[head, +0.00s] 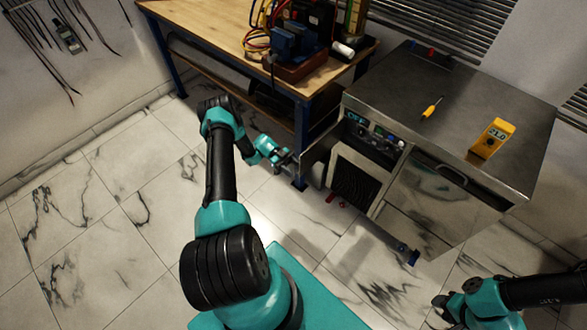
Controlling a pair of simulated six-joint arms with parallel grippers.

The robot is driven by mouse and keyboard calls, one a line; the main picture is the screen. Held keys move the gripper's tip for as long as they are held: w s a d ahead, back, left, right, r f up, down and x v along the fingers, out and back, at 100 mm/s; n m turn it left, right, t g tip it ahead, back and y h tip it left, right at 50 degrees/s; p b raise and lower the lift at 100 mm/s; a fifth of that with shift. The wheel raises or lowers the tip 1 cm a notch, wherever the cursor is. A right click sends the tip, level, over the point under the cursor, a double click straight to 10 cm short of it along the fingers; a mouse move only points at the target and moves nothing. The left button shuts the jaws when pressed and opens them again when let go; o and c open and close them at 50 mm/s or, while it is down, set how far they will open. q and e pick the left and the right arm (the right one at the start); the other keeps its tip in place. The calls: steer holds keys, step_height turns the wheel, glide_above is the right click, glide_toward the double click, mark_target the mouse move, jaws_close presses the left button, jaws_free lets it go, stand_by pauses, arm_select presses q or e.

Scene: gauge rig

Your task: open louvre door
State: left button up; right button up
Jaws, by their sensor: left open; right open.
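The metal cabinet (400,95) stands right of centre in the head view. A thin grey panel (320,146) juts out from its left front edge and looks like the louvre door swung outward, seen nearly edge-on. Beside it, a dark slatted area (353,180) shows in the light-framed opening below the control panel. My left gripper (288,158) is open, close to the outer end of the grey panel; I cannot tell whether they touch. My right gripper (441,309) is open and low at the right, in front of the cabinet and apart from it.
A yellow meter (492,138) and a yellow-handled screwdriver (432,107) lie on the cabinet top. A drawer or door with a dark handle (452,174) is at the right front. A wooden workbench (215,30) stands behind left. The marble floor (100,220) is clear at left.

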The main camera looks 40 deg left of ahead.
arm_select(q)
steer(key=a, duration=1.2)
steer(key=shift+w, duration=0.1)
stand_by(0.5)
